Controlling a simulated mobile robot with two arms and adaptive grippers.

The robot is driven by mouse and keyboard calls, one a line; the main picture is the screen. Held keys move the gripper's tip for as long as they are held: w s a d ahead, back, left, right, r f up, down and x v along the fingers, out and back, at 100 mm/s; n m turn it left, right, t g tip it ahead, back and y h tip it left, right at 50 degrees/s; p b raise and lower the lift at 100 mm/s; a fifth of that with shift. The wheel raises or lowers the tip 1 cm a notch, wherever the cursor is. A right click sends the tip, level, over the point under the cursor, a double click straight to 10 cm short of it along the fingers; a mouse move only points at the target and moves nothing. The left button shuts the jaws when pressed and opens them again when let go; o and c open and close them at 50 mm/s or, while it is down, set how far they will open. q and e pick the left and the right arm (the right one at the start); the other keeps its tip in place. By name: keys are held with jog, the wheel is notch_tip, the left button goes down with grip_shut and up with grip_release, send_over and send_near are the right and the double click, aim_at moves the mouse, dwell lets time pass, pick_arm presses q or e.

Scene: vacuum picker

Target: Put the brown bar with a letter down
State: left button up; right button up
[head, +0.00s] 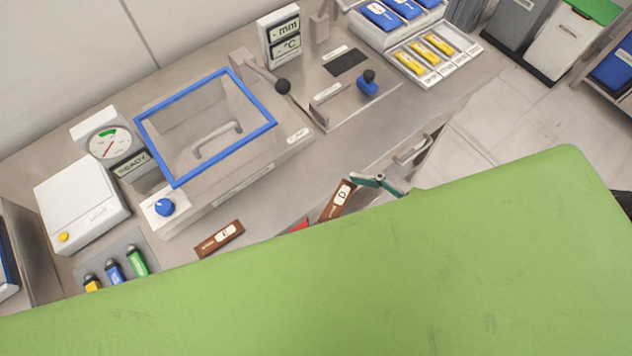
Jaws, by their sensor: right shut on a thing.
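A brown bar with the letter D on a white label (340,198) is tilted in the picture near the counter's front edge. My right gripper (368,181), with dark green fingers, is at the bar's upper right end and shut on it. I cannot tell whether the bar touches the counter. A second brown bar, with a label that looks like E (219,238), lies on the steel counter (285,205) further left. My left gripper is not in view. The lower part of the view is blocked, which hides my right arm.
A blue-framed clear lid (205,125) with a handle covers a chamber behind the bars. A blue knob (164,207) is at its front left corner. A red thing (300,226) is mostly hidden between the bars. Yellow bars (439,44) lie in a tray at the back right.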

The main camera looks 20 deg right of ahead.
jog(key=w+a+f+b, duration=0.1)
jog(key=w+f+b, duration=0.25)
jog(key=w, duration=0.25)
send_over(319, 186)
jog(key=f, duration=0.4)
jog(key=shift+s+d+f, duration=0.15)
jog(key=shift+s, duration=0.2)
jog(key=shift+w+f, duration=0.35)
jog(key=shift+f, duration=0.1)
notch_tip(319, 186, down, 3)
jog(key=shift+r+p, duration=0.1)
jog(key=shift+p, duration=0.35)
jog(key=shift+f, duration=0.2)
jog(key=shift+f, duration=0.2)
jog(key=o, duration=1.1)
